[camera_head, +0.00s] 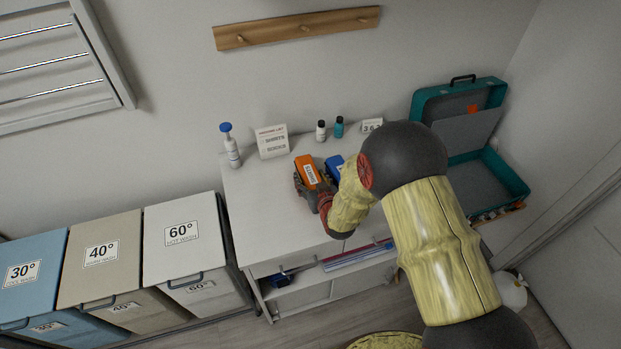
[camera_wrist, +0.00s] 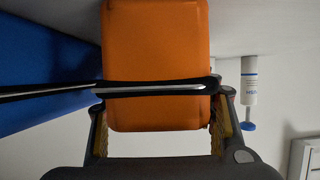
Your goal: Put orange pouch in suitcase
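The orange pouch (camera_head: 307,171) with a white label is at the middle of the white cabinet's top. My gripper (camera_head: 311,189) is at its near side. In the wrist view the pouch (camera_wrist: 155,45) fills the middle, with a dark strap across it. The gripper's fingers (camera_wrist: 158,140) flank the pouch closely on both sides; whether they press on it is unclear. Its base is cut off, so I cannot tell if it rests on the top. The teal suitcase (camera_head: 512,172) stands open at the right, its lid leaning back.
A blue pouch (camera_head: 334,167) is close beside the orange one, partly behind my arm. A blue-capped bottle (camera_head: 231,147), a sign (camera_head: 272,141) and two small bottles stand at the back. Hampers (camera_head: 183,238) are at the left. The cabinet's front left top (camera_head: 262,229) is clear.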

